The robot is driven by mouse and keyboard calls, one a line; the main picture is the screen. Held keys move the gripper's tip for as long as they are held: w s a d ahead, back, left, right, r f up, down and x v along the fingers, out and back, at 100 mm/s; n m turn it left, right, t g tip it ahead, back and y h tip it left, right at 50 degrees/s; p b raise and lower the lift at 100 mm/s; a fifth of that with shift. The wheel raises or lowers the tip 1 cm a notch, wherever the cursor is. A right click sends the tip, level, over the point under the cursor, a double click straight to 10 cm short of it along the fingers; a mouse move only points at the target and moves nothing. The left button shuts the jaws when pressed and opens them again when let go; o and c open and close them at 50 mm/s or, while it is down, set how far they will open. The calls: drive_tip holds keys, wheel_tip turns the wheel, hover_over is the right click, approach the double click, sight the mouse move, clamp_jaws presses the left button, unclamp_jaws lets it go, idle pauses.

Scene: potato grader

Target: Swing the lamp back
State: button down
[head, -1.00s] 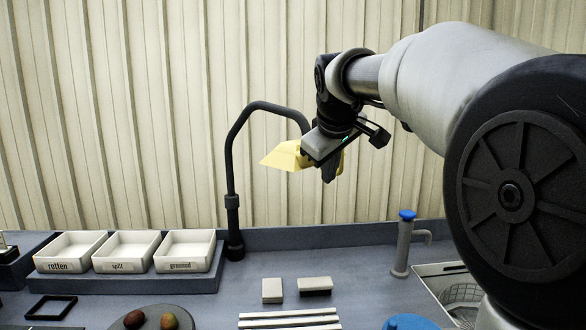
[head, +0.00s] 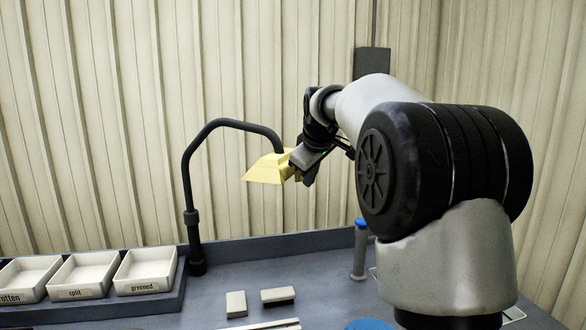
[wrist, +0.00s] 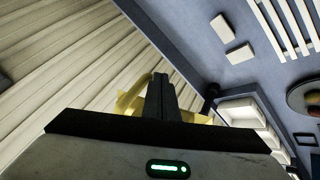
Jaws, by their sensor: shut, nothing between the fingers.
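The lamp has a black bent arm (head: 222,124) on an upright post (head: 190,218) and a yellow angular shade (head: 266,169). The shade hangs from the arm's right end, above the bench. My gripper (head: 298,170) is at the shade's right side in the head view, very close to it; whether it touches cannot be told. In the wrist view my dark fingers (wrist: 160,85) are together with nothing between them. Yellow parts of the shade (wrist: 130,100) show on both sides behind them. The fingers hide the middle of the shade.
White trays stand left of the post, including the greened tray (head: 146,284) and the split tray (head: 84,293). Two small blocks (head: 236,304) lie on the bench (head: 330,262). A blue-capped post (head: 360,250) stands near my arm. A ribbed wall (head: 100,120) is behind.

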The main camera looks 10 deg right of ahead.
drive_tip(key=w+d+p, duration=0.4)
drive_tip(key=w, duration=0.2)
drive_tip(key=shift+f, duration=0.1)
